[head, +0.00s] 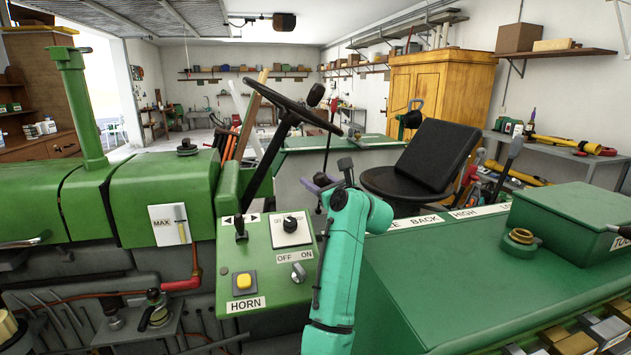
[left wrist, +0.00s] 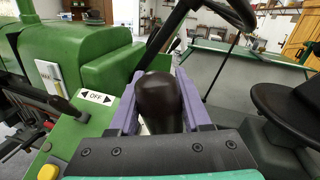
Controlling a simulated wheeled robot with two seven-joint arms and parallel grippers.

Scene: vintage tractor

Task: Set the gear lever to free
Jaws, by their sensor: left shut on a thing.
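My left gripper (head: 322,184) reaches up from the lower middle of the head view, between the control panel and the seat. In the left wrist view its purple fingers (left wrist: 165,108) are shut on a dark brown lever knob (left wrist: 158,96), one finger on each side. This appears to be the gear lever; its shaft is mostly hidden below the knob. My right gripper is not in view.
The steering wheel (head: 293,106) and its column stand just beyond the gripper. The black seat (head: 425,160) is to the right. A green control panel (head: 264,262) with switches and a yellow horn button (head: 244,281) lies left of my arm. A green toolbox (head: 577,220) sits on the fender.

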